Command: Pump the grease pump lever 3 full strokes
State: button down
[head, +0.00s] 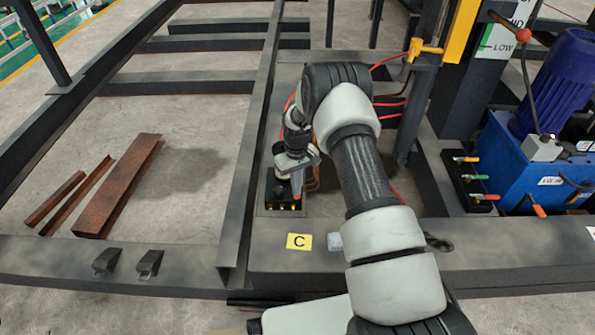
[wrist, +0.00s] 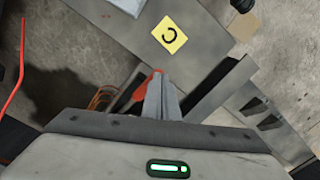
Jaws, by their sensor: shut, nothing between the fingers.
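A lever with a red ball knob (head: 523,35) is at the upper right of the head view, in front of a white level sign marked LOW (head: 503,46). It looks like the grease pump lever, though the pump body is mostly out of frame. My gripper (head: 297,188) is well to the left of it and lower, pointing down over a small black block with orange fittings (head: 282,201). In the wrist view my gripper's grey fingers (wrist: 162,97) are together and empty. A red part (wrist: 140,92) shows close beside them; I cannot tell whether they touch.
A blue hydraulic unit (head: 510,165) with coloured valve handles stands at the right. A yellow plate marked C (head: 299,241) lies on the frame. A yellow valve (head: 423,50), red hoses and an upright post stand between my arm and the red knob. Rusty steel pieces (head: 118,185) lie left.

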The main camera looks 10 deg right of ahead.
jog(key=shift+s+f, duration=0.3)
jog(key=shift+f, duration=0.45)
jog(key=shift+s+a+f, duration=0.1)
jog(key=shift+s+f, duration=0.2)
jog(key=shift+f, duration=0.2)
jog(key=shift+s+f, duration=0.2)
jog(key=shift+f, duration=0.45)
jog(key=w+d+r, duration=0.1)
jog(key=w+r, duration=0.5)
jog(key=r, duration=0.4)
jog(key=shift+w+r, duration=0.3)
jog(key=shift+w, duration=0.05)
dwell(0.4)
